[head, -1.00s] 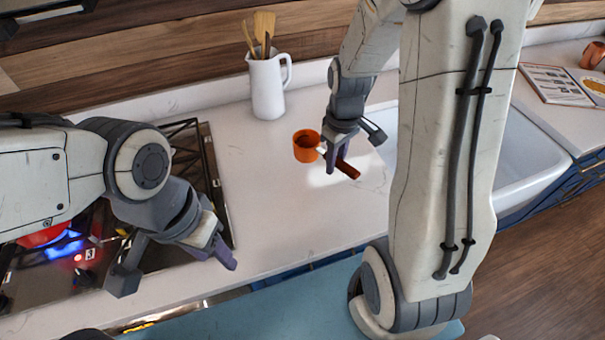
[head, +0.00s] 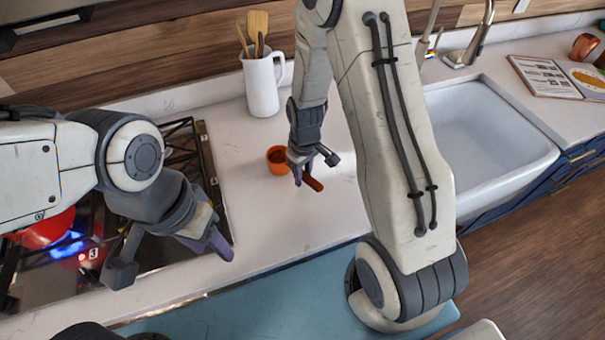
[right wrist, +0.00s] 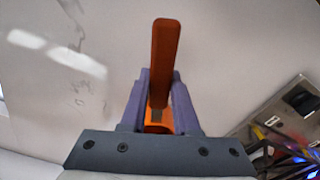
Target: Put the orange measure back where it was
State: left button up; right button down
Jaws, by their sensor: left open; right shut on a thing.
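The orange measure (head: 277,159) is over the white counter between the stove and the sink. My right gripper (head: 298,178) is shut on its handle, which sticks out toward the front right. In the right wrist view the orange handle (right wrist: 165,62) stands between the two purple fingers (right wrist: 158,105), and most of the cup is hidden. I cannot tell whether the cup touches the counter. My left gripper (head: 175,258) is open and empty near the front right edge of the stove.
The stove (head: 150,240) on the left has a lit burner with a red pot (head: 48,229). A white pitcher (head: 263,88) with wooden utensils stands at the back. The sink (head: 490,140) is to the right. An open book (head: 545,76) and a copper mug (head: 584,46) lie beyond it. The counter's middle is clear.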

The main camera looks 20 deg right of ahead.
jog(key=shift+f, duration=0.1)
jog(key=c, duration=1.1)
grip_release()
jog(key=shift+f, duration=0.1)
jog(key=o, duration=0.4)
jog(key=shift+o, duration=0.2)
notch_tip(320, 180, up, 12)
jog(key=b, duration=0.2)
jog(key=s+a+r+n, duration=0.1)
jog(key=s+a+r, duration=0.2)
jog(key=s+a, duration=0.3)
jog(key=s+a+r+n+y, duration=0.1)
jog(key=s+a+r, duration=0.2)
jog(key=s+a, duration=0.4)
jog(key=s, duration=0.7)
jog(key=shift+s+a+r+n, duration=0.15)
jog(key=shift+s+a+n, duration=0.15)
jog(key=shift+s+n, duration=0.1)
